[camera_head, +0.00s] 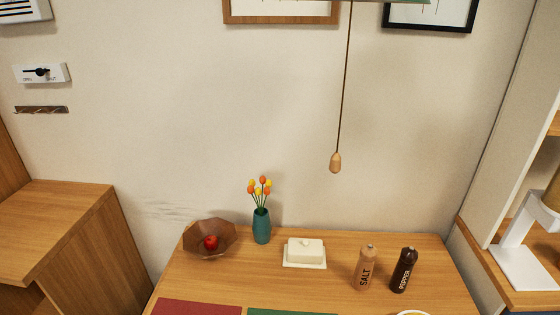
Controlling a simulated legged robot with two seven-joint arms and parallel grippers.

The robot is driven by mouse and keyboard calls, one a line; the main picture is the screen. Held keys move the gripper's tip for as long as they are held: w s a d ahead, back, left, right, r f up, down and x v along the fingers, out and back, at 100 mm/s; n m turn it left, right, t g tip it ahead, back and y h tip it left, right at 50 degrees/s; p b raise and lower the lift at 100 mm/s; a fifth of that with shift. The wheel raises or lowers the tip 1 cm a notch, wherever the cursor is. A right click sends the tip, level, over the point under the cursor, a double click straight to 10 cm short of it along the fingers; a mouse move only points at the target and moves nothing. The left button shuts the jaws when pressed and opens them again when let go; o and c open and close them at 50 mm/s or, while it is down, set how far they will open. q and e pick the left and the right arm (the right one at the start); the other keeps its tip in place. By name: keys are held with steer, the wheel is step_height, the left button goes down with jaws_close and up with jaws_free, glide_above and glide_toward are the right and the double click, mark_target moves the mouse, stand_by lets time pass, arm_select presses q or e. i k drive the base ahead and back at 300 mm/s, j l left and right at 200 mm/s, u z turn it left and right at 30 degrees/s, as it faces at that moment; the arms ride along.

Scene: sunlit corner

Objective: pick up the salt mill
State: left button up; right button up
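The salt mill (365,269) is light wood with dark "SALT" lettering and a small metal knob on top. It stands upright on the right half of the wooden table (350,249). A dark brown pepper mill (403,271), lettered "PEPPER", stands upright just to its right with a small gap between them. Neither of my grippers shows in the head view.
A white butter dish (304,253) is left of the salt mill. A teal vase (261,226) with tulips and a wooden bowl (203,234) with a red apple (211,242) stand farther left. Red (197,307) and green (290,311) mats lie in front. A wooden pull (336,163) hangs above.

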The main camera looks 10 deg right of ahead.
mark_target(363, 273)
steer(key=k+l+z, duration=0.1)
steer(key=l+z, duration=1.15)
steer(key=z, duration=0.15)
steer(key=i+l, duration=0.2)
steer(key=i, duration=0.3)
